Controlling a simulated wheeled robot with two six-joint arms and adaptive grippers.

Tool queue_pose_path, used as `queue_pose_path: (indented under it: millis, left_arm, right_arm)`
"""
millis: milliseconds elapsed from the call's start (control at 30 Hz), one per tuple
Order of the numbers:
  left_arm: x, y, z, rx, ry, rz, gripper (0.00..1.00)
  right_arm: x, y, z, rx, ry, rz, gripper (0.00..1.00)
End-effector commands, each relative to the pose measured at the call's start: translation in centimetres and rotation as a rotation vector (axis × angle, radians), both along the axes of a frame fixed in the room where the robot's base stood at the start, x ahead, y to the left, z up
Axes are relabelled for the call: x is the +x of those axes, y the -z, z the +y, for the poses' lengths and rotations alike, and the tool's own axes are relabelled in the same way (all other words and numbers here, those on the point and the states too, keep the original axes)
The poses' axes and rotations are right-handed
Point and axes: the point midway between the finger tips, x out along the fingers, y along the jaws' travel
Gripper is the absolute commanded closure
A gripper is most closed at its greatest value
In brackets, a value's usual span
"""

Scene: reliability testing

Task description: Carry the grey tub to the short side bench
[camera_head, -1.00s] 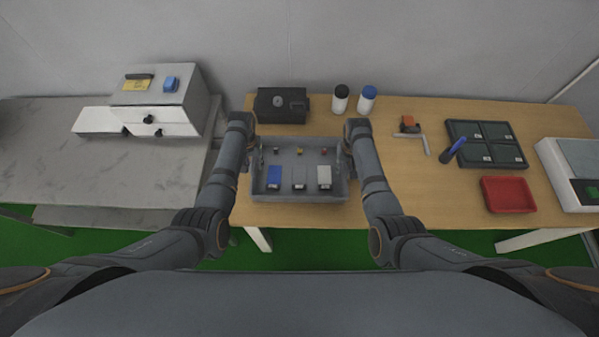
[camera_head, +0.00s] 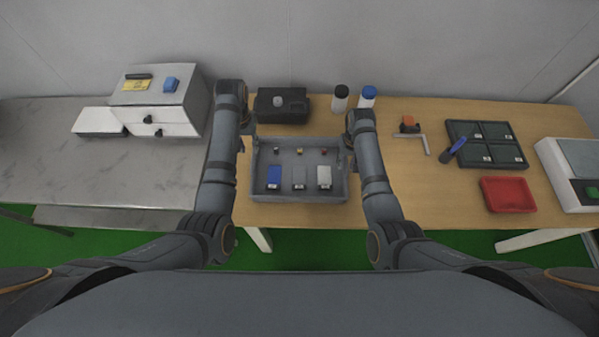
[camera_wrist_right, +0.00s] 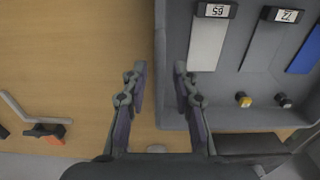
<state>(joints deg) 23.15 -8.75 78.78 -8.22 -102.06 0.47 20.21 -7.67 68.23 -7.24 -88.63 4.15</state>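The grey tub (camera_head: 297,197) sits on the wooden table and holds a blue, a grey and a whitish block plus several small knobbed pieces. My left gripper (camera_head: 248,124) is by the tub's back left corner, and its fingers are too small and hidden to judge. My right gripper (camera_head: 349,147) is at the tub's right wall. In the right wrist view my right gripper (camera_wrist_right: 161,85) is open, with the edge of the tub (camera_wrist_right: 160,60) between its fingers and a gap on each side. A grey marbled bench (camera_head: 120,178) stands at the left.
A white drawer cabinet (camera_head: 165,118) stands on the bench. Right of my right arm are a black tray (camera_head: 487,140), a red tray (camera_head: 508,194) and a scale (camera_head: 572,165).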

Motion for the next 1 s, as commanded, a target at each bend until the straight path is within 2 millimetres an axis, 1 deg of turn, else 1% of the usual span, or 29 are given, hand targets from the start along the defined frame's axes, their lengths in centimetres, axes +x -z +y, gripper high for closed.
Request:
queue_pose_path:
  millis: [33, 200, 300, 400, 533, 1000]
  left_arm:
    - [0.0, 0.0, 0.0, 0.0, 0.0, 0.0, 0.72]
    - [0.0, 0.0, 0.0, 0.0, 0.0, 0.0, 0.72]
    - [0.0, 0.0, 0.0, 0.0, 0.0, 0.0, 0.72]
    - [0.0, 0.0, 0.0, 0.0, 0.0, 0.0, 0.72]
    - [0.0, 0.0, 0.0, 0.0, 0.0, 0.0, 0.72]
    - [0.0, 0.0, 0.0, 0.0, 0.0, 0.0, 0.72]
  right_arm:
    - [0.1, -1.4, 0.1, 0.002, 0.0, -0.005, 0.72]
    - [0.1, -5.3, 0.1, 0.002, -0.001, -0.003, 0.72]
    - [0.1, -6.9, 0.0, 0.001, -0.001, -0.002, 0.72]
    - [0.1, -7.8, 0.0, 0.0, -0.001, -0.001, 0.72]
    - [0.0, -8.2, 0.0, 0.0, 0.0, 0.001, 0.72]
    - [0.0, -8.2, 0.0, 0.001, -0.001, 0.001, 0.72]
